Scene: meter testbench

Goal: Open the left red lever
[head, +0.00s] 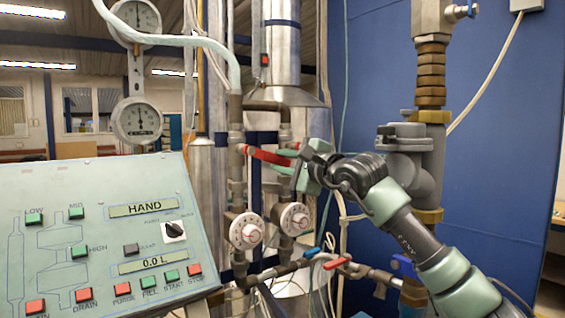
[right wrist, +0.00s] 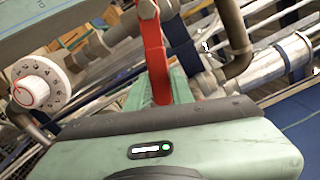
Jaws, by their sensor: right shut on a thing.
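The left red lever (head: 262,155) sticks out to the right from the left grey vertical pipe in the head view, slanting slightly down. My right gripper (head: 286,164) is at its free end, shut on it. In the right wrist view the red lever (right wrist: 153,50) runs down into the green fingers of the gripper (right wrist: 160,88), which hide its tip. A second red piece (head: 287,152) shows just behind, partly covered by the gripper; I cannot tell its full shape. My left gripper is not in view.
Two white dials (head: 246,231) (head: 294,219) sit below the lever. A control panel (head: 100,235) fills the lower left. Lower down are a blue handle (head: 311,252) and a red handle (head: 337,263). A thick pipe (head: 430,160) stands to the right.

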